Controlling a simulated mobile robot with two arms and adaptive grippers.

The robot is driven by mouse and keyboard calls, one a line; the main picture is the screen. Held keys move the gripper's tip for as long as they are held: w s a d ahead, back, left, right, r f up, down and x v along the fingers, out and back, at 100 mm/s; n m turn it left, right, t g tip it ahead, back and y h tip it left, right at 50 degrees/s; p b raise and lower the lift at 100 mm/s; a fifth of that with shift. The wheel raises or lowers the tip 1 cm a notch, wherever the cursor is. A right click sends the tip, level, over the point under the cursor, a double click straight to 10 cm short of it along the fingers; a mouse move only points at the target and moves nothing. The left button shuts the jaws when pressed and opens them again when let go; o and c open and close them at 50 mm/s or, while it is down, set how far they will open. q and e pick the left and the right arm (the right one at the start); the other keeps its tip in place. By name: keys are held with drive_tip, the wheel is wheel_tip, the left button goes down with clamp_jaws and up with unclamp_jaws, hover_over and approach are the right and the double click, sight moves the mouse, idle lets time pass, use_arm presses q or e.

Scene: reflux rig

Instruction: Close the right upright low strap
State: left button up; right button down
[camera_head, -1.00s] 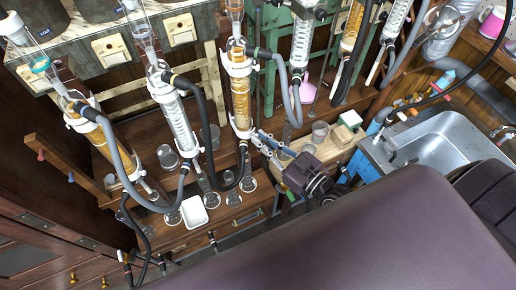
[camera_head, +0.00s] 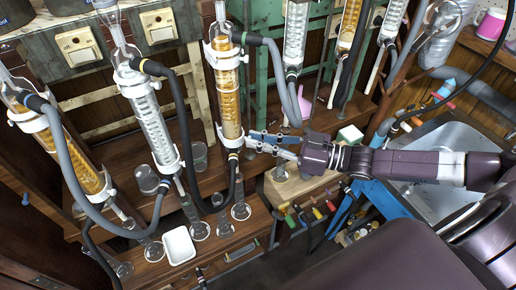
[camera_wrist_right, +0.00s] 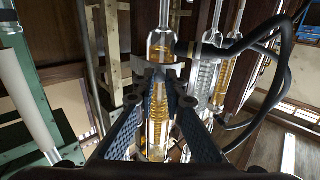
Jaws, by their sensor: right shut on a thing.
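The right upright (camera_head: 227,90) is a glass column with amber coils, the rightmost of three in the front row. Its low strap (camera_head: 227,142) is a white band around the column's lower end. My right gripper (camera_head: 250,140) reaches in from the right, its blue-grey fingers at the strap's right side. In the right wrist view, the gripper (camera_wrist_right: 161,76) has its fingertips close together on the pale strap (camera_wrist_right: 142,68) in front of the amber column (camera_wrist_right: 158,130). The fingertips partly hide the strap, so I cannot tell whether it is fully closed. My left gripper is not in view.
Two more columns (camera_head: 150,115) stand to the left, with grey and black hoses (camera_head: 262,42) looping close by. Glass flasks and a white tray (camera_head: 179,245) sit on the wooden bench below. A sink (camera_head: 440,165) lies to the right.

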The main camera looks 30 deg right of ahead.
drive_tip(key=shift+w+r, duration=0.15)
idle(0.3)
drive_tip(key=c, duration=2)
unclamp_jaws()
drive_tip(key=shift+d, duration=0.1)
drive_tip(key=v, duration=1.2)
